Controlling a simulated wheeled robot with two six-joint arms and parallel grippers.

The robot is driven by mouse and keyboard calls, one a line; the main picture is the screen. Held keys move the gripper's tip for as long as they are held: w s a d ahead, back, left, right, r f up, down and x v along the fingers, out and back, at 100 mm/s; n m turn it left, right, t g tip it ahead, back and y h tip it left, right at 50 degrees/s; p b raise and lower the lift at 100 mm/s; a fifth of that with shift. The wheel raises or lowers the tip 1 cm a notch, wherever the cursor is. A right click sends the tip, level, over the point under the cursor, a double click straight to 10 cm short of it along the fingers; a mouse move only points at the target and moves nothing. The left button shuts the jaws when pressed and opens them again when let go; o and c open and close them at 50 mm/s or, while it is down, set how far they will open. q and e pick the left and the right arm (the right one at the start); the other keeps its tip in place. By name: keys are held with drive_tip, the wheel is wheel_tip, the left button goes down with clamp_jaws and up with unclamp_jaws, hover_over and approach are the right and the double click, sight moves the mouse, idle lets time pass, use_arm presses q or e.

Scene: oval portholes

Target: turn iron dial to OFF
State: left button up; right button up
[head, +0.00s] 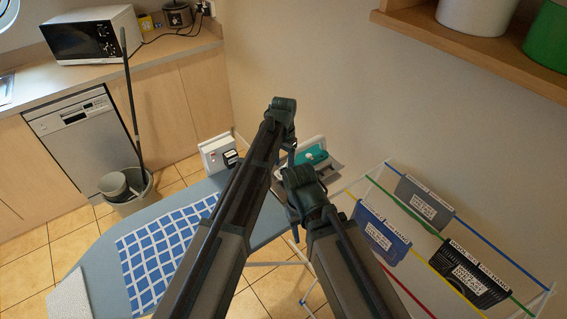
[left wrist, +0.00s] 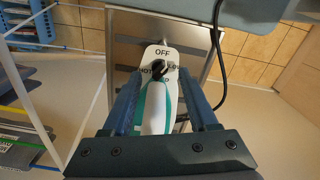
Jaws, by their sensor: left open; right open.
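The teal and white iron (head: 318,156) rests on a grey stand at the far end of the ironing board in the head view, partly hidden by my arms. In the left wrist view the iron (left wrist: 156,98) points its white plate at me, with OFF printed at the top and other labels partly covered. The dark dial (left wrist: 158,69) sits at the centre of that plate; its exact setting is hard to read. My left gripper (left wrist: 160,92) is open, its fingers on either side of the iron, with no clear contact. My right gripper (head: 300,190) is open, lower in the head view.
The ironing board (head: 100,252) carries a blue checked cloth (head: 160,243). A white box with a red switch (head: 211,153) stands beside my left arm. A dark cable (left wrist: 217,60) runs beside the iron.

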sight(281, 169)
use_arm(q)
wheel_tip(281, 169, up, 12)
drive_tip(key=p, duration=1.1)
drive_tip(key=shift+f, duration=0.1)
drive_tip(key=shift+a, duration=0.1)
drive_tip(key=shift+c, duration=1.2)
drive_tip(key=a+m+h+b, duration=0.2)
drive_tip(key=a+m+h, duration=0.2)
drive_tip(key=m, duration=0.5)
drive_tip(key=a, duration=0.2)
drive_tip(key=shift+s+a+f+t+h, duration=0.3)
drive_tip(key=shift+s, duration=0.1)
drive_tip(key=shift+f+b, duration=0.1)
drive_tip(key=shift+b, duration=0.2)
